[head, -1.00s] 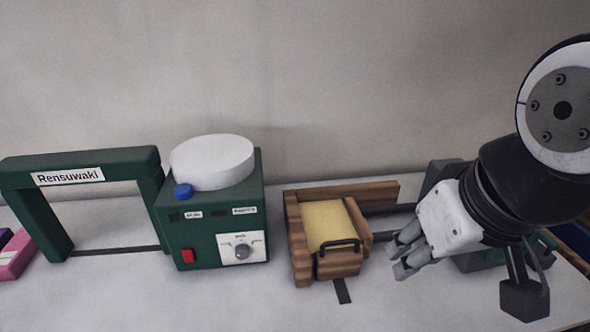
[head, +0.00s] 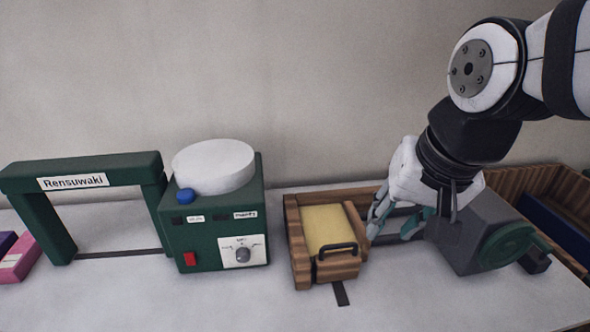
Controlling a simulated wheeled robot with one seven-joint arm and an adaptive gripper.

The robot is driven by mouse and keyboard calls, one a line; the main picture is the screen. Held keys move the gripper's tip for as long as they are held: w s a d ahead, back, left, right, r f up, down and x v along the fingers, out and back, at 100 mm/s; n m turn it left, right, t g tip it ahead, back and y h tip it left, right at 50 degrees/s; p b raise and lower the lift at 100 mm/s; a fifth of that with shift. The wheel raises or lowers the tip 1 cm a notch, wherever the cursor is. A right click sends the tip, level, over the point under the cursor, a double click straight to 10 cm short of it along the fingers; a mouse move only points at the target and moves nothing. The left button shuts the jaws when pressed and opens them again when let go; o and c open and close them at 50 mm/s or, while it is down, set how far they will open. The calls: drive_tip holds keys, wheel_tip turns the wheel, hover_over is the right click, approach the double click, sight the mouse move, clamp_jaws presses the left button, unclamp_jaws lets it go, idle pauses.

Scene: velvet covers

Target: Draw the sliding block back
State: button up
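The sliding block is probably the wooden block with a yellow top (head: 329,222) and a dark handle (head: 337,248) on its front. It sits in a wooden frame (head: 294,240) at the middle of the table. My gripper (head: 393,228) is just right of the block, pointing down, with its fingers spread and nothing seen between them. The left finger is close to the block's right side; I cannot tell whether it touches. The gripper partly hides the dark rails behind it.
A grey machine with a green wheel (head: 506,245) stands close to the right of my gripper. A green box with a white round top (head: 212,230) stands left of the frame. A green arch (head: 60,182) is farther left. A wooden crate (head: 566,190) is at the right edge.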

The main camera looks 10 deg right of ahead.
drive_tip(key=w+f+m+g+p, duration=0.1)
drive_tip(key=w+f+m+p, duration=0.1)
drive_tip(key=w+m, duration=0.6)
drive_tip(key=m+g+p, duration=0.1)
drive_tip(key=m+p, duration=0.1)
drive_tip(key=m, duration=0.4)
approach(340, 245)
drive_tip(key=shift+h, duration=0.3)
drive_tip(key=f, duration=0.2)
drive_tip(key=w+f, duration=0.1)
drive_tip(key=f, duration=0.2)
drive_tip(key=f+p, duration=0.1)
drive_tip(key=f, duration=0.2)
drive_tip(key=shift+w+a, duration=0.2)
drive_tip(key=shift+w, duration=0.15)
drive_tip(key=shift+r, duration=0.1)
clamp_jaws()
